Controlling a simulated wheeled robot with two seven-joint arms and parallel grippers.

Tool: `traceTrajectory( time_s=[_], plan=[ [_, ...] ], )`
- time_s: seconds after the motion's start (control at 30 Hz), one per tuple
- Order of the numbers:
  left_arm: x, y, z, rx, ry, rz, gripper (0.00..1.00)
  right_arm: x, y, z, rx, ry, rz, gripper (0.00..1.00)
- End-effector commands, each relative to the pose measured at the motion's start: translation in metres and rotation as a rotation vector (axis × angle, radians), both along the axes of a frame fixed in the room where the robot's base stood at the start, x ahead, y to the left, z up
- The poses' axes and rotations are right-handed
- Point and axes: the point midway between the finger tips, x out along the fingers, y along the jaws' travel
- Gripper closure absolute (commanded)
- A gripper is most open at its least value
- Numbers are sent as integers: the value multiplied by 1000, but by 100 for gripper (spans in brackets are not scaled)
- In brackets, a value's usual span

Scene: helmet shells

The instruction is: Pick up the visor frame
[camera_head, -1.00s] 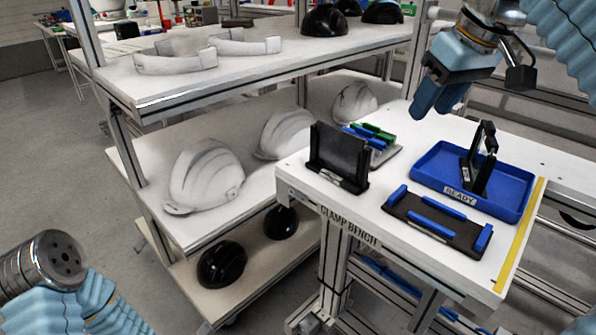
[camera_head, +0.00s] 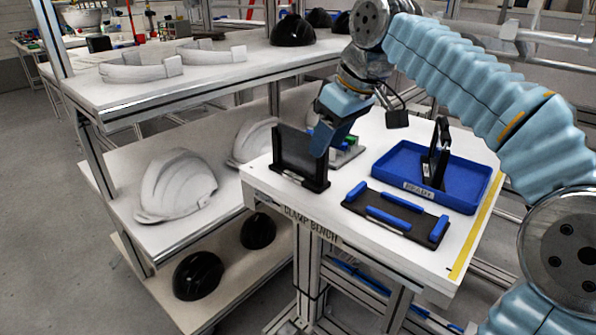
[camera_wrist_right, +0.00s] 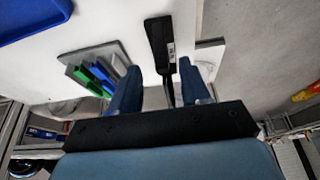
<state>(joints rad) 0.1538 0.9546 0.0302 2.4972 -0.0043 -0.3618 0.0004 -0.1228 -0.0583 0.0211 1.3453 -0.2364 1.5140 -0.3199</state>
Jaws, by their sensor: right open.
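An upright black panel (camera_head: 300,155), which looks like the visor frame, stands in a low black holder on the white clamp bench. My right gripper (camera_head: 322,130) is just right of and above it, fingers pointing down. In the right wrist view the black panel (camera_wrist_right: 158,40) appears edge-on with a small white label, lined up with the gap between the open fingers (camera_wrist_right: 160,68). No contact shows, and the gap is empty as far as I can tell. My left gripper is out of view.
Blue and green pieces (camera_wrist_right: 95,78) lie on a grey plate beside the fingers. A blue tray (camera_head: 462,200) holds a black stand. A black plate with blue bars (camera_head: 396,216) lies in front. Shelves with white helmet shells (camera_head: 178,185) stand left.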

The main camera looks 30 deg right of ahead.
Motion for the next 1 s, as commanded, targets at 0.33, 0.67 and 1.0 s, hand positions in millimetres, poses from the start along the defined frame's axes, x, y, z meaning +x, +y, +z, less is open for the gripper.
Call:
traceTrajectory(
  time_s=[0.33,0.67,1.0],
  plan=[
    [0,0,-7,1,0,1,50,17,10,-41,2,0,1,54],
    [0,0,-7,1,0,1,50,17,10,-41,2,0,1,72],
    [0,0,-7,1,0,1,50,17,10,-41,2,0,1,100]
  ],
)
